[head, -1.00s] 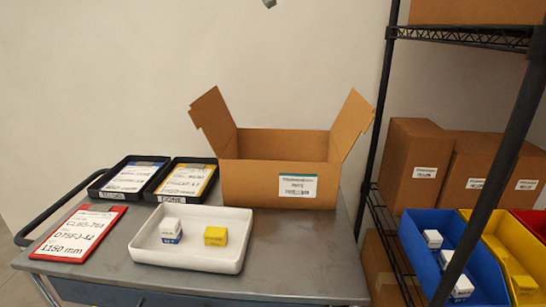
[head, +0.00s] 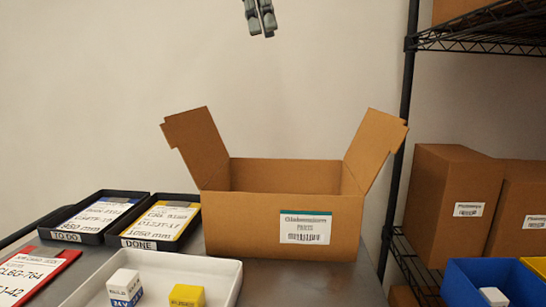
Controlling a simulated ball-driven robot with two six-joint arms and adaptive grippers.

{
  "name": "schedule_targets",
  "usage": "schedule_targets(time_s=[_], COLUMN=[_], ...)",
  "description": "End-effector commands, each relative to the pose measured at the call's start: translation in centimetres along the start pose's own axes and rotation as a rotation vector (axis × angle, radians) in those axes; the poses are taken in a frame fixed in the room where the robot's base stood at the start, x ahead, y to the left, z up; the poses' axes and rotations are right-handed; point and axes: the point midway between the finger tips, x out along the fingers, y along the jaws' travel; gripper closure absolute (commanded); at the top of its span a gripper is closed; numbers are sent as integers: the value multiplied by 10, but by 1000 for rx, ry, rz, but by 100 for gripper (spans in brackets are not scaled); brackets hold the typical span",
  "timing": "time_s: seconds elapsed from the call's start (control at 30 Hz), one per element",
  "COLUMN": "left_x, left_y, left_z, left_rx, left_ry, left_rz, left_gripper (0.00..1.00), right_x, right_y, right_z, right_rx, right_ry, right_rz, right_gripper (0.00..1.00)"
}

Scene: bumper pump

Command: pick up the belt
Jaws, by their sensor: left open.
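No belt is visible in the head view. An open cardboard box (head: 243,223) with a "PARTS" label stands on the grey cart, its side flaps raised. Its floor is hidden behind the front wall, so I cannot tell what is inside. My left gripper (head: 262,31) hangs at the top of the view, above the box and well apart from it. Its fingers point down and are open, close together in the picture, with nothing seen between them. My right gripper is not in view.
Left of the box lie black TO DO (head: 70,237) and DONE (head: 148,244) trays with cards, and a red-framed card (head: 30,277). A white tray (head: 225,282) holds a white-blue and a yellow block. A shelf (head: 480,40) with boxes and a blue bin (head: 480,266) stands right.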

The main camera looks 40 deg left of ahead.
Motion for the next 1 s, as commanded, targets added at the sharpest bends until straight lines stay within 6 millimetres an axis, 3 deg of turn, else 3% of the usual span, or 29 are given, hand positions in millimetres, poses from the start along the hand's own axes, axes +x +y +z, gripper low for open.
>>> schedule_targets(time_s=[0.03, 0.17, 0.3, 0.53, 0.63, 0.8, 1.0], left_x=[25, 76, 140, 232, 257, 275, 288], left_y=[-1, -2, -3, -2, -2, -1, -2], left_z=[-5, -13, -23, -36, -40, -42, -45], left_rx=[0, -2, -5, -10, -12, -13, -12], left_ry=[4, 13, 29, 58, 67, 73, 73], left_rz=[-5, -16, -34, -68, -79, -86, -87], left_gripper=[21, 21, 21, 21, 21, 21, 21], right_x=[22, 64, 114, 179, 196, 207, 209], right_y=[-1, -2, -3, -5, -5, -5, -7], right_z=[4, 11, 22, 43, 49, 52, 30], right_rx=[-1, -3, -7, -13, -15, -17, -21], right_ry=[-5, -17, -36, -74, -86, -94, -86], right_rz=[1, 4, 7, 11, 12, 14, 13], right_gripper=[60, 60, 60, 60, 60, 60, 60])
